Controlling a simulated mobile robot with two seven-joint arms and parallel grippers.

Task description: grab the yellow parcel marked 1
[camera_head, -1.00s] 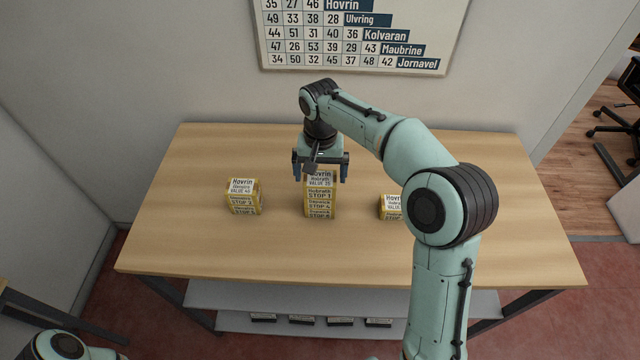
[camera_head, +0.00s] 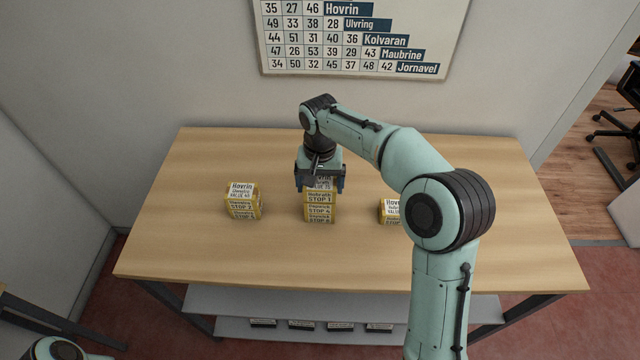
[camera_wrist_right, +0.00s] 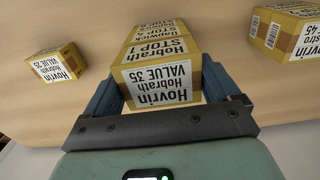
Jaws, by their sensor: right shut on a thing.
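The yellow parcel marked STOP 1 (camera_head: 320,197) is the top one of a stack in the middle of the table. Its white top label reads Hovrin, Hobrath, VALUE 35 in the right wrist view (camera_wrist_right: 158,84). My right gripper (camera_head: 320,184) comes down on it from above and is shut on it, one finger on each side. The gripper's dark fingers also show in the right wrist view (camera_wrist_right: 163,88). A parcel marked STOP 4 (camera_head: 320,210) sits directly beneath, with more of the stack below. My left gripper is out of view.
A yellow parcel stack (camera_head: 243,203) stands left on the wooden table (camera_head: 200,255). Another yellow parcel (camera_head: 388,211) stands right, partly hidden by my right arm. A chart (camera_head: 350,40) hangs on the wall behind. The table front is clear.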

